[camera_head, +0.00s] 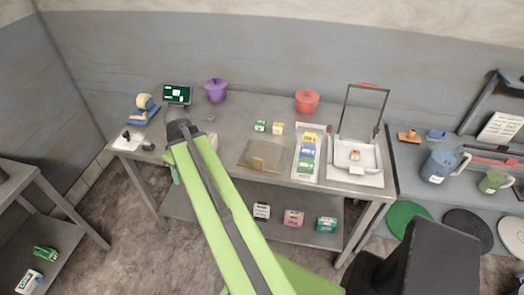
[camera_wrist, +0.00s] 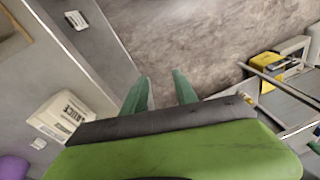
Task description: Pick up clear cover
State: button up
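A flat, brownish, see-through-looking panel (camera_head: 279,154) with a small tan block at its front lies on the middle of the table; it may be the clear cover, but I cannot be sure. Right of it, a thin dark hinged frame (camera_head: 347,104) stands raised over a white tray (camera_head: 343,165). My arm reaches over the table's left part, and my gripper is mostly hidden behind it in the head view. In the wrist view, the two green fingers of my gripper (camera_wrist: 160,92) are apart, with only floor between them.
The steel table (camera_head: 230,125) carries a purple pot (camera_head: 216,90), a red pot (camera_head: 306,101), a small screen (camera_head: 177,94) and a strip of coloured packs (camera_head: 308,152). Small boxes sit on the lower shelf. A jug (camera_head: 440,164) stands on the right bench.

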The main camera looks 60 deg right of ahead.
jog(key=s+d+r+t+p, duration=0.1)
jog(key=s+d+r+p, duration=0.15)
jog(key=s+d, duration=0.6)
jog(key=s+d+r+t+p, duration=0.15)
jog(key=s+d+r, duration=0.3)
jog(key=d, duration=0.65)
jog(key=n+p, duration=0.2)
send_near(259, 159)
jog(key=shift+t+h, duration=0.25)
jog(key=shift+h, duration=0.05)
jog(key=b+x, duration=0.1)
jog(key=b, duration=0.3)
jog(key=b+x, duration=0.2)
jog(key=b, duration=0.1)
jog(key=b+x, duration=0.2)
jog(key=b, duration=0.2)
jog(key=shift+s+a+f+b, duration=0.1)
jog(key=shift+s+f+b, duration=0.1)
jog(key=shift+s+b, duration=0.1)
jog(key=b+x, duration=0.4)
jog(key=x, duration=0.1)
jog(key=shift+w+a+f+b, duration=0.1)
jog(key=shift+b, duration=0.3)
grip_shut()
